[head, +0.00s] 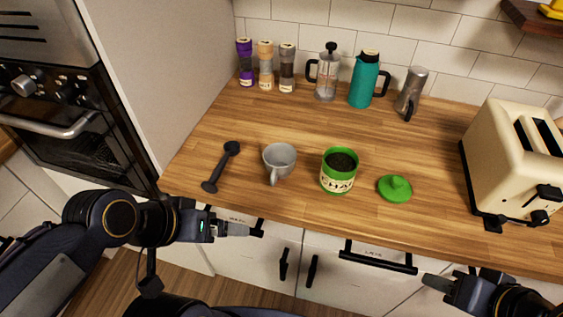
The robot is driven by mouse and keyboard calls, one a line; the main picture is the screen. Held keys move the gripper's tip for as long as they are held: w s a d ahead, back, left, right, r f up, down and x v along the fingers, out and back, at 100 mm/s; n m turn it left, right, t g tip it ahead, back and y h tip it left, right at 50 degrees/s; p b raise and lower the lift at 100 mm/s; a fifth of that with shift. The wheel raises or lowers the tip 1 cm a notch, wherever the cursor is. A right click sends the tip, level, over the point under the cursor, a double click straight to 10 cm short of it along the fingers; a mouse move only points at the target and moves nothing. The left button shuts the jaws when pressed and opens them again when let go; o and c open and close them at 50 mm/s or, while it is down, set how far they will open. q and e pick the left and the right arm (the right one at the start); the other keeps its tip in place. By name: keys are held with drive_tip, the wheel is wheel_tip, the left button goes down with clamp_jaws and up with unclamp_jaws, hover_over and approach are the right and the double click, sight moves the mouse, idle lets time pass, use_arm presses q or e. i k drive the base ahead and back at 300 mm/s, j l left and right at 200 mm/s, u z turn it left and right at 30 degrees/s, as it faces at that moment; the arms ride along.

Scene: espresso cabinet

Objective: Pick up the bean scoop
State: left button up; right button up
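The bean scoop (222,166) is dark, with a small rounded head at the back and a long handle. It lies on the left part of the wooden counter (290,205), left of a grey cup. My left gripper (238,229) is in front of the counter's front edge, nearer than the scoop and apart from it. My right gripper (432,281) is at the lower right, in front of the drawers and far from the scoop. Neither gripper shows anything held. The finger gaps are too small and edge-on to read.
Right of the scoop are the grey cup (279,160), a green canister (338,180) of dark contents, and its green lid (396,188). A cream toaster (505,160) stands at right. Jars, a press and jugs line the back wall. A drawer handle (375,258) juts out below the counter.

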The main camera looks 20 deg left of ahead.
sight(231, 148)
drive_tip(key=j+z, duration=0.35)
drive_tip(key=j, duration=0.15)
drive_tip(key=k+j+z, duration=0.1)
drive_tip(key=j+z, duration=0.25)
drive_tip(key=j, duration=0.15)
drive_tip(key=k+j+z, duration=0.15)
drive_tip(key=j+z, duration=0.2)
drive_tip(key=j, duration=0.15)
